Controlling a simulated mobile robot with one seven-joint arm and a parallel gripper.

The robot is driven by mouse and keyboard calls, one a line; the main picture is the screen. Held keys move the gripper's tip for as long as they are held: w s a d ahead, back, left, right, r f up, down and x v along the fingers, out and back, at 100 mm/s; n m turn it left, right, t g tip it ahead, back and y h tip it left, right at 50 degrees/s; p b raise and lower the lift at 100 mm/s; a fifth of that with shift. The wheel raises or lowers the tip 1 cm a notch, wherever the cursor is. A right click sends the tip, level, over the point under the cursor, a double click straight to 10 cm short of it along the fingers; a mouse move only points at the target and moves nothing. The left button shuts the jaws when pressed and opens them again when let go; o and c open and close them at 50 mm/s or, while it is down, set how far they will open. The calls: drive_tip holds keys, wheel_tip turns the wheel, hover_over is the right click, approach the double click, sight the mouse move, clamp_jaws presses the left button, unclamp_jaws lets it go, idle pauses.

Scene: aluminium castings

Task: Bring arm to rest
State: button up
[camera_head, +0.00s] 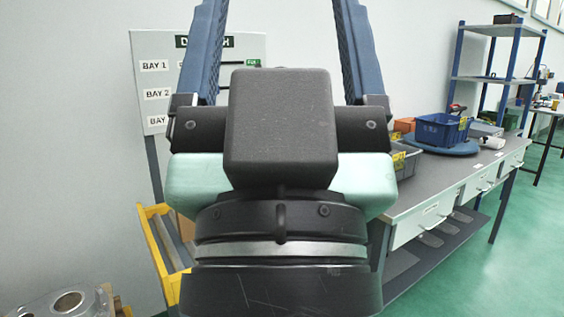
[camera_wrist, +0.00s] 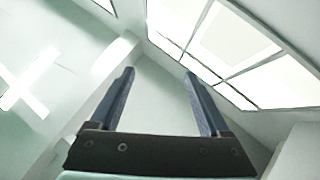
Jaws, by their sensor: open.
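My gripper (camera_head: 276,20) stands upright in the middle of the head view, close to the camera, and its two blue fingers point up. The fingertips are cut off by the top edge there. In the wrist view my gripper (camera_wrist: 159,73) is open, with its fingers wide apart and nothing between them. Behind the fingers the wrist view shows only the ceiling, bright windows and pale walls. My arm's dark wrist hides the middle of the head view.
A grey workbench (camera_head: 450,178) stands at the right with a blue bin (camera_head: 442,131) on it. A blue shelf rack (camera_head: 497,78) is behind. A bay board (camera_head: 155,55) and a yellow frame (camera_head: 157,250) are left. A metal casting (camera_head: 68,302) lies bottom left. Green floor is clear at right.

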wheel_tip(320, 180, up, 17)
drive_tip(key=p, duration=1.5)
drive_tip(key=shift+r, duration=0.15)
